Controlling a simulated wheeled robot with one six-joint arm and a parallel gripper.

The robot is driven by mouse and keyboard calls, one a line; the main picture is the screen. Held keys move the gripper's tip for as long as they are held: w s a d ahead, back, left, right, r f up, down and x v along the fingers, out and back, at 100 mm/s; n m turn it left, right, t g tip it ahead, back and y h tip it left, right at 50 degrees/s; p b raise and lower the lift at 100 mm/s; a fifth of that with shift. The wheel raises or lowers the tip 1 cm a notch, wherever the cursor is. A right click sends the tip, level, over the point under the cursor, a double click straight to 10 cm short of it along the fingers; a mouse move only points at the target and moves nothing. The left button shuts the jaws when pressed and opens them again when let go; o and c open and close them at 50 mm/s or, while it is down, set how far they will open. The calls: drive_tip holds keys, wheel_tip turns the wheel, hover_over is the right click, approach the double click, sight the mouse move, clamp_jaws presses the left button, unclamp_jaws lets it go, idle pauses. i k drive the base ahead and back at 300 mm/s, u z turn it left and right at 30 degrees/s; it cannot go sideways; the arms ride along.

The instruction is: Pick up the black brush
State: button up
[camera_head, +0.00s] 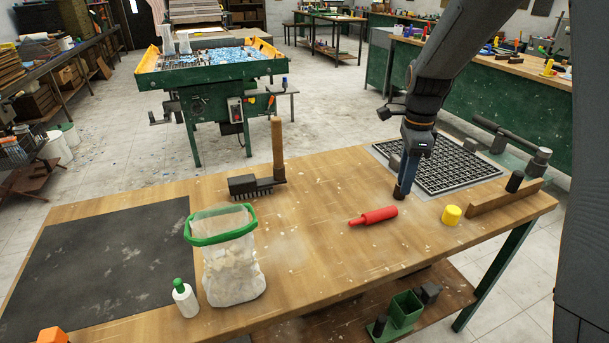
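The black brush (243,186) is near the far edge of the wooden table, left of the middle. Its dark block lies with bristles down, and its brown wooden handle (278,150) rises upright from the right end. My gripper (402,192) points down at the right part of the table, in front of the dark mosaic grid sheet. It is well to the right of the brush and apart from it. The fingers are small and seen edge-on, so I cannot tell whether they are open or shut.
A clear bag (232,270) with a green rim stands just in front of the brush. A white bottle (185,298), red roller-like tool (374,216), yellow cylinder (451,215) and grid sheet (470,182) are also on the table. Bare wood (325,190) lies between brush and gripper.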

sight(240, 185)
drive_tip(key=z, duration=0.35)
drive_tip(key=k, duration=0.5)
drive_tip(key=u, duration=1.2)
drive_tip(key=i, duration=1)
